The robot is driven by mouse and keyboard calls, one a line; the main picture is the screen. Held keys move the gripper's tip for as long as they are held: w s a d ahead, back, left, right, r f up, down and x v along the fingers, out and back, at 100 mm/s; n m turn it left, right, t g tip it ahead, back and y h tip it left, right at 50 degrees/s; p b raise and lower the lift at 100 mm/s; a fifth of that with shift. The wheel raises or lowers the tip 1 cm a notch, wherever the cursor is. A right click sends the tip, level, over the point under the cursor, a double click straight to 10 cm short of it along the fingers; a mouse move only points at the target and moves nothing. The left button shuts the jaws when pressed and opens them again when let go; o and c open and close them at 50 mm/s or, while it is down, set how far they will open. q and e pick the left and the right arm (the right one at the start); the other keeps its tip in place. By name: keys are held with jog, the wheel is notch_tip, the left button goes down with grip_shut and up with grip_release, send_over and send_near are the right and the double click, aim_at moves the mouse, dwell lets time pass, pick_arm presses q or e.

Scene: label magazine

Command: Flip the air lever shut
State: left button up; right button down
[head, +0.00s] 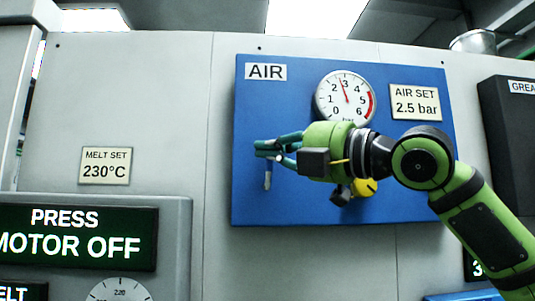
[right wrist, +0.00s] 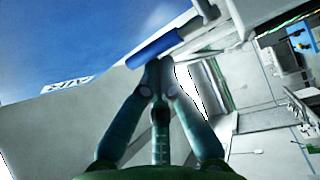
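The blue air panel (head: 300,210) carries an AIR label and a round pressure gauge (head: 344,97), its needle a little below 3. My right gripper (head: 262,149) is in front of the panel's left half. In the right wrist view its fingertips (right wrist: 158,64) meet with no gap. A blue lever handle (right wrist: 158,43) on a metal stem lies across just beyond them; I cannot tell whether they touch. In the head view the gripper hides most of the lever; a short grey piece (head: 267,180) shows below the fingers. My left gripper is not in view.
A yellow knob (head: 364,188) sits below my right gripper's body. An AIR SET 2.5 bar plate (head: 415,102) is at the panel's upper right. A dark box (head: 507,140) is further right. A press display (head: 75,236) is lower left.

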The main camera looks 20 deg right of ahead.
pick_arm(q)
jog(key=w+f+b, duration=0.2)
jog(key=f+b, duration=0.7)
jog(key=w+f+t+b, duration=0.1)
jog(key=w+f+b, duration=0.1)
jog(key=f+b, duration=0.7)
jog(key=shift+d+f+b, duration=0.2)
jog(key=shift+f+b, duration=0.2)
pick_arm(e)
jog(key=shift+s+d+f+m+t+h, duration=0.15)
jog(key=shift+d+f+m+t+h, duration=0.7)
jog(key=shift+m+t+h, duration=1.75)
jog(key=shift+s+d+f+m+t+h, duration=0.15)
jog(key=shift+d+f+m+t+h, duration=1.05)
jog(key=shift+m, duration=2.75)
jog(key=shift+s+d+f+m+t+h, duration=0.15)
jog(key=shift+d+f+m+t+h, duration=0.35)
jog(key=shift+m+t+h, duration=2.1)
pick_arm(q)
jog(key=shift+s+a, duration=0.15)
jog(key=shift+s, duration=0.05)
pick_arm(e)
jog(key=shift+m+g+y, duration=0.4)
jog(key=shift+m+y, duration=0.25)
jog(key=shift+y, duration=0.35)
